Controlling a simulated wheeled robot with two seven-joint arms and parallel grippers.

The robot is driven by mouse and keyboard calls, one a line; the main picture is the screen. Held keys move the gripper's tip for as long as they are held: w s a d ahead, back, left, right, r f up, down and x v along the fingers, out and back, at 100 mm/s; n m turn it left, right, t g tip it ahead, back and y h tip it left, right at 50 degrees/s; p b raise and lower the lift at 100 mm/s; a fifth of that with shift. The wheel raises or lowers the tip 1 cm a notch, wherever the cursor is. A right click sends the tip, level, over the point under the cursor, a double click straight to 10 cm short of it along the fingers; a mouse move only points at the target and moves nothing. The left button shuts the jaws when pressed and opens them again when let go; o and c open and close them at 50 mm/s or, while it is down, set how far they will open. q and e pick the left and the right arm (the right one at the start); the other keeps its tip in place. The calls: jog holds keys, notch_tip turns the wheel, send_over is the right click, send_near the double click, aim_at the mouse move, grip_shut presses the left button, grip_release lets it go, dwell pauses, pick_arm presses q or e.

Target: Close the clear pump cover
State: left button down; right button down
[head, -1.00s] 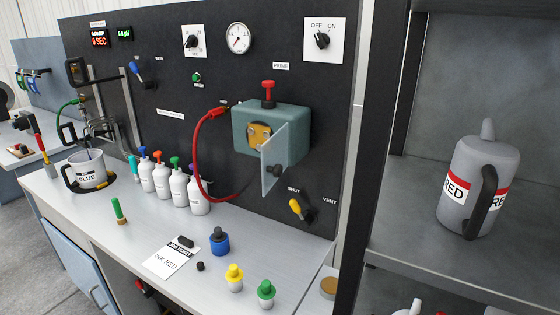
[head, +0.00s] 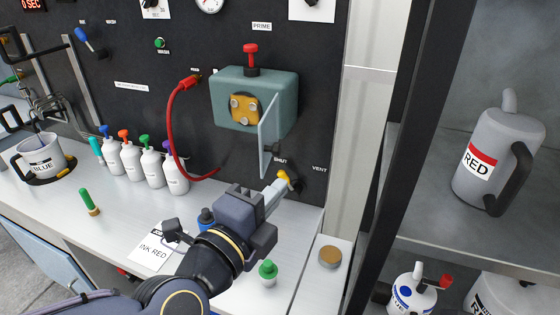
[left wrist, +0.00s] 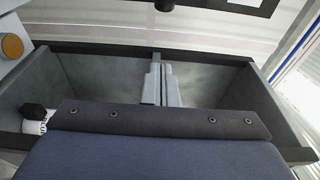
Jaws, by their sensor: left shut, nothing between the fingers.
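The clear pump cover (head: 270,132) stands swung open, edge-on, at the right front of the teal pump box (head: 262,98) on the black panel. The yellow pump rollers (head: 243,109) are exposed to its left. A dark knob shows low on the cover. My left gripper (head: 283,185) is below the cover, shut and empty, with its fingertips by the yellow shut/vent valve handle; I cannot tell whether they touch. In the left wrist view the closed fingers (left wrist: 161,84) show with nothing between them. The right gripper is not in view.
A red hose (head: 172,130) loops left of the pump. Several white bottles (head: 150,168) stand along the panel. A green-capped bottle (head: 268,274) is right of my arm. A dark shelf post (head: 400,170) and a red-labelled jug (head: 490,165) are at the right.

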pick_arm(q)
jog(key=w, duration=0.9)
jog(key=shift+w+d+b, duration=0.15)
jog(key=shift+d+b, duration=0.15)
jog(key=shift+d, duration=0.1)
